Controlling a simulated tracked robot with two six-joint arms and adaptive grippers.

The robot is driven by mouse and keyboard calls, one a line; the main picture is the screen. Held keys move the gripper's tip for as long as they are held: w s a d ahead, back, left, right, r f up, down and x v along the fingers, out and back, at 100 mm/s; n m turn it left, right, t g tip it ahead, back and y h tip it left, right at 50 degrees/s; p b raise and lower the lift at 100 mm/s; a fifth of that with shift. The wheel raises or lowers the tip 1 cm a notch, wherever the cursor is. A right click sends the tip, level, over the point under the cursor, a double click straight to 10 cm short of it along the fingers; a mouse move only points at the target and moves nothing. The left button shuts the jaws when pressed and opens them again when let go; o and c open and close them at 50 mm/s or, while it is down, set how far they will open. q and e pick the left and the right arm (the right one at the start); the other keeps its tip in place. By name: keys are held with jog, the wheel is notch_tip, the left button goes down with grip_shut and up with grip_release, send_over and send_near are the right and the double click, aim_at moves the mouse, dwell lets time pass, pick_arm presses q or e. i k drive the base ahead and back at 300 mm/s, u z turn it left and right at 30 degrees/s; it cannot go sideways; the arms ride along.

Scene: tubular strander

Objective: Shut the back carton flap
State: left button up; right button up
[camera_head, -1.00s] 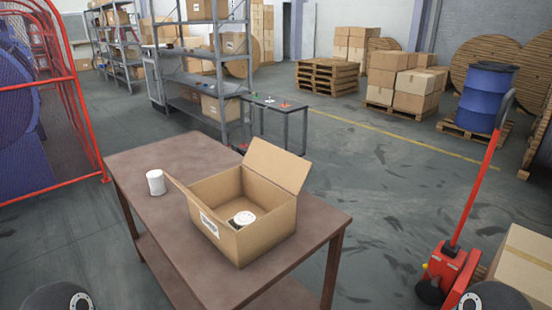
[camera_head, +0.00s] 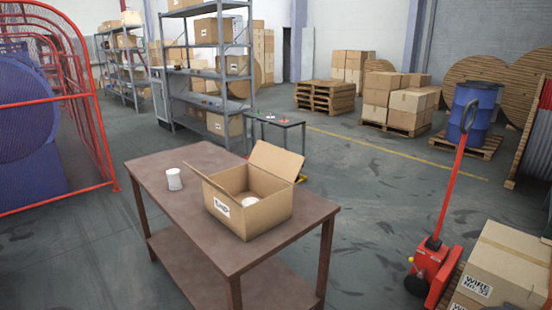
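An open carton (camera_head: 257,214) with a printed label on its front-left wall stands on the brown table (camera_head: 190,158). Its back flap (camera_head: 277,161) stands up and leans outward at the far right side. A white roll-like thing (camera_head: 249,201) lies inside, mostly hidden by the walls. A similar white cylinder (camera_head: 174,179) stands on the table left of the carton. Neither of my grippers shows in the head view.
A red pallet jack (camera_head: 434,262) stands right of the table, beside cartons (camera_head: 507,262) at the lower right. A dark cart (camera_head: 277,124) and grey shelving (camera_head: 205,73) stand behind the table. A red mesh fence (camera_head: 97,120) is at left. Floor between table and pallet jack is clear.

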aim_at(285, 164)
jog(key=z, duration=0.15)
jog(key=i, duration=0.85)
jog(key=u, duration=0.05)
